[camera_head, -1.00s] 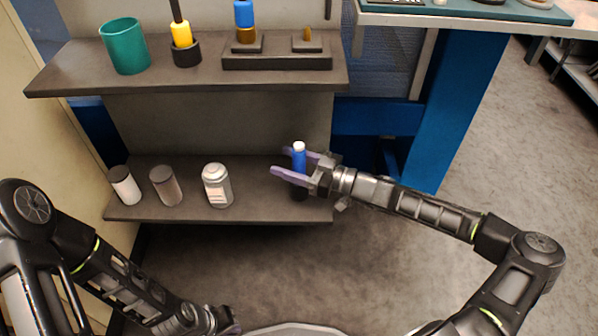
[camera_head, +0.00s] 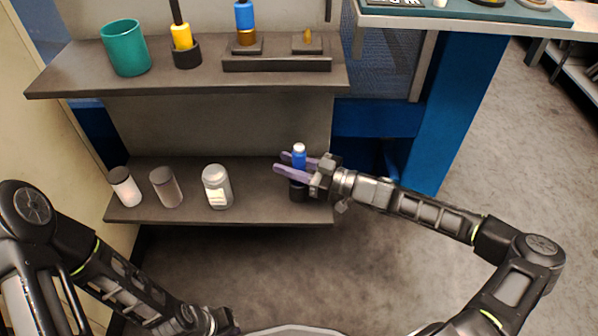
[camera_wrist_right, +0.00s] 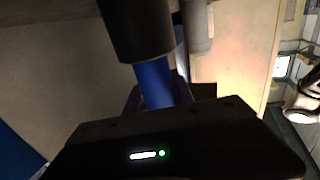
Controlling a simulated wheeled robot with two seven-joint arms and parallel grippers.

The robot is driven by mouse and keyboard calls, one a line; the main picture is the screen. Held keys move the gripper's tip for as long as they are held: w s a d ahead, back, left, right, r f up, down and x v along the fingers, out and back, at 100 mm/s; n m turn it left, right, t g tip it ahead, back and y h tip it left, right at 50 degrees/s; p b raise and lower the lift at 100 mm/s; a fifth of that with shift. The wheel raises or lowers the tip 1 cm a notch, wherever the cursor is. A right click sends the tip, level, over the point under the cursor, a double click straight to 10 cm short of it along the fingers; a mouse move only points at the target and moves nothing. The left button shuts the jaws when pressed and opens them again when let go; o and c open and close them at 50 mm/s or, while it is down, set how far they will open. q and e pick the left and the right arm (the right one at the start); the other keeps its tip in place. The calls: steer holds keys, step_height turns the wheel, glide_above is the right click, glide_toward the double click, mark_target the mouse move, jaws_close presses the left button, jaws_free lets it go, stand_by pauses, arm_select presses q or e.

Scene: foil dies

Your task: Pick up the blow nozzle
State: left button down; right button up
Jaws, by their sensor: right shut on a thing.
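The blow nozzle (camera_head: 299,160), which I take to be the blue piece with a white top, stands upright at the right end of the lower shelf. A black cylinder (camera_head: 298,193) is at its lower end; I cannot tell if that is a holder or part of it. My right gripper (camera_head: 297,167) reaches in from the right, its purple fingers shut on the blue body. In the right wrist view the blue body (camera_wrist_right: 154,82) is between the fingers, with the black cylinder (camera_wrist_right: 137,25) beyond. My left gripper (camera_head: 222,321) is low at the bottom edge, its fingers unclear.
The lower shelf (camera_head: 255,204) also bears a white jar (camera_head: 216,188), a grey cylinder (camera_head: 166,187) and a dark-capped white container (camera_head: 124,187), left of the nozzle. The upper shelf (camera_head: 90,78) overhangs behind, with a teal cup (camera_head: 126,48). A blue post (camera_head: 450,110) stands at the right.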

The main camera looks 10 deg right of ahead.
jaws_close()
steer(key=shift+r, duration=0.1)
step_height(320, 180, up, 10)
steer(key=p, duration=0.3)
stand_by(0.3)
steer(key=shift+d, duration=0.1)
stand_by(0.4)
